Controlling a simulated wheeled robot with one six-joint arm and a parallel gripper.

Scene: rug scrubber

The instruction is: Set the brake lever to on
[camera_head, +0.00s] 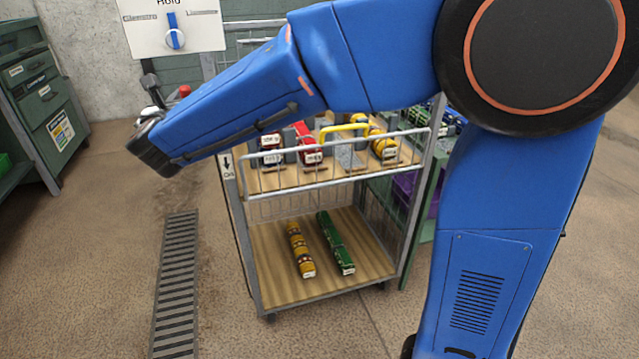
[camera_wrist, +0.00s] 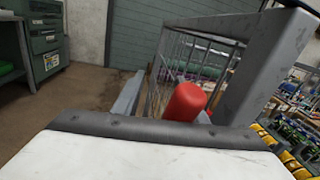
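The brake lever's red grip (camera_wrist: 185,101) shows in the wrist view just beyond my own white and dark housing, close to the cart's grey frame. In the head view a small red tip (camera_head: 185,90) shows above my forearm, next to the cart's left post; the rest of the lever is hidden. A white label (camera_head: 227,165) with a down arrow, which seems to read "On", is on that post. My gripper (camera_head: 149,95) is at the far left end of my arm, near the red tip. Its fingers are not clear in either view, and I cannot tell whether they touch the lever.
The two-shelf cart (camera_head: 318,292) holds several toy trains and has wire rails. A white panel (camera_head: 205,38) with a blue knob hangs behind. Green drawers (camera_head: 40,95) stand at the left. A floor grate (camera_head: 176,290) lies left of the cart, with open floor around it.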

